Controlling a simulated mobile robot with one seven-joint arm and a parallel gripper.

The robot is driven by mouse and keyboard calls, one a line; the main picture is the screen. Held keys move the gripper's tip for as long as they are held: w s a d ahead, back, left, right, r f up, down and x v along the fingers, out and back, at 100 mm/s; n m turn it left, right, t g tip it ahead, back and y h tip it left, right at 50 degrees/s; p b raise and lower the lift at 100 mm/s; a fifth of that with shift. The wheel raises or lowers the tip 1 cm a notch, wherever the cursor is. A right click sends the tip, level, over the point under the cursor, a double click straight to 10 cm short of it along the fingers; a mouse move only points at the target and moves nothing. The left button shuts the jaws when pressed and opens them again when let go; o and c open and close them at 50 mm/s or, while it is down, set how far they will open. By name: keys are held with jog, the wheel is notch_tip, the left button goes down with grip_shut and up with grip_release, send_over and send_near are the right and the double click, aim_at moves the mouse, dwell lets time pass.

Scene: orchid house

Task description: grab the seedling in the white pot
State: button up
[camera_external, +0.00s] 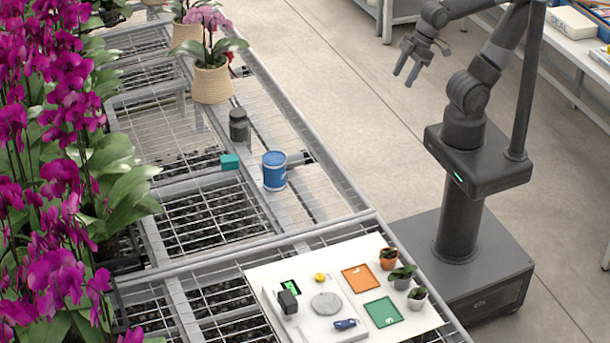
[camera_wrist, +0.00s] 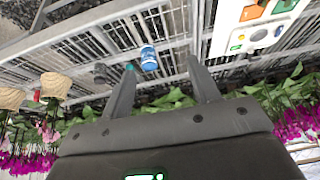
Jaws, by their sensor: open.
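The seedling in the white pot (camera_external: 417,298) stands upright at the right corner of a white board (camera_external: 262,272) on the mesh bench. A seedling in a grey pot (camera_external: 402,278) and one in a terracotta pot (camera_external: 388,259) stand beside it in a row. My gripper (camera_external: 405,77) is open and empty, raised in the air well above and behind the board, far from the pots. In the wrist view its two fingers (camera_wrist: 161,64) are spread with nothing between them. The board (camera_wrist: 228,42) shows there at the upper right; I cannot make out the white pot.
The board also carries an orange square (camera_external: 361,278), a green square (camera_external: 383,312), a scale (camera_external: 310,315) with a round plate, a black block (camera_external: 288,302) and a blue item (camera_external: 345,324). A blue can (camera_external: 274,171) and dark jar (camera_external: 239,125) stand farther back. Orchids (camera_external: 60,180) crowd the left.

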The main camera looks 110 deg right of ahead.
jog(key=w+a+r+g+y, duration=0.1)
jog(key=w+a+r, duration=0.1)
jog(key=w+a, duration=0.75)
jog(key=m+g, duration=0.3)
jog(key=g, duration=0.1)
send_over(417, 296)
jog(key=d, duration=0.1)
notch_tip(417, 296, down, 25)
jog(key=f, duration=0.6)
jog(key=a+f, duration=0.1)
jog(key=f, duration=0.2)
jog(key=shift+f, duration=0.35)
jog(key=c, duration=0.7)
